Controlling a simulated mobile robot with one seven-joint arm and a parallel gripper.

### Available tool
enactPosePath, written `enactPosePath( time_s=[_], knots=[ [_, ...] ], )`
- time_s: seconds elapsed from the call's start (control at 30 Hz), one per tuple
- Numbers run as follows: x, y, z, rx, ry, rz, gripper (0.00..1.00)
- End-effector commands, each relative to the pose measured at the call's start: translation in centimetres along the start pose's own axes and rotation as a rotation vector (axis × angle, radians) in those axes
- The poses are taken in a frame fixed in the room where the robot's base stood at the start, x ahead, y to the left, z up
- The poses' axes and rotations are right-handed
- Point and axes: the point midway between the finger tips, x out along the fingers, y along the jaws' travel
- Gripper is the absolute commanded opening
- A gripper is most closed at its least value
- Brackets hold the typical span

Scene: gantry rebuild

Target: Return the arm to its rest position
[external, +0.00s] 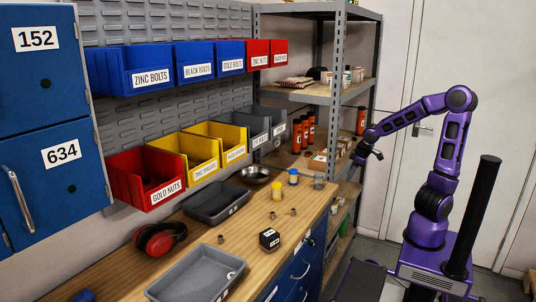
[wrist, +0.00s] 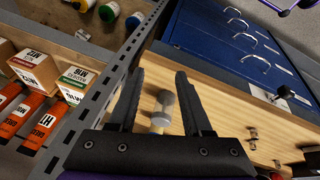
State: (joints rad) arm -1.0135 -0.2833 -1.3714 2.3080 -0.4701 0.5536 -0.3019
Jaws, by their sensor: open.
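My purple arm stands at the right in the external view, with its elbow raised and its forearm reaching left toward the metal shelf. My gripper (external: 368,155) is close to the shelf's front right post and hangs beyond the far end of the workbench. In the wrist view my gripper (wrist: 160,75) has its two dark fingers spread apart. Nothing is between the fingertips. A grey-and-yellow cylinder (wrist: 162,108) shows behind the fingers, on the bench and apart from them.
The shelf post (wrist: 95,105) runs close beside the left finger. Boxes (wrist: 35,68) and orange tubes stand on the shelf. The wooden workbench (external: 305,205) holds grey trays (external: 215,203), small parts and red earmuffs (external: 160,238). Blue drawers (wrist: 235,45) have protruding handles. Open floor lies around my base.

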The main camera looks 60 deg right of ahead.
Motion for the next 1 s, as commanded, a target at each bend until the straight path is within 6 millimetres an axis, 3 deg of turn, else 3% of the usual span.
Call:
enactPosePath(
  time_s=[0.17, 0.43, 0.7, 1.0],
  knots=[
    [-2.1, -2.9, -0.3, 0.076, 0.043, -0.078, 0.49],
    [-8.5, -8.4, -0.5, 0.191, 0.124, -0.171, 0.49],
    [-14.1, -13.7, 1.0, 0.258, 0.161, -0.151, 0.49],
    [-15.8, -17.0, 2.5, 0.287, 0.146, -0.093, 0.49]
  ],
)
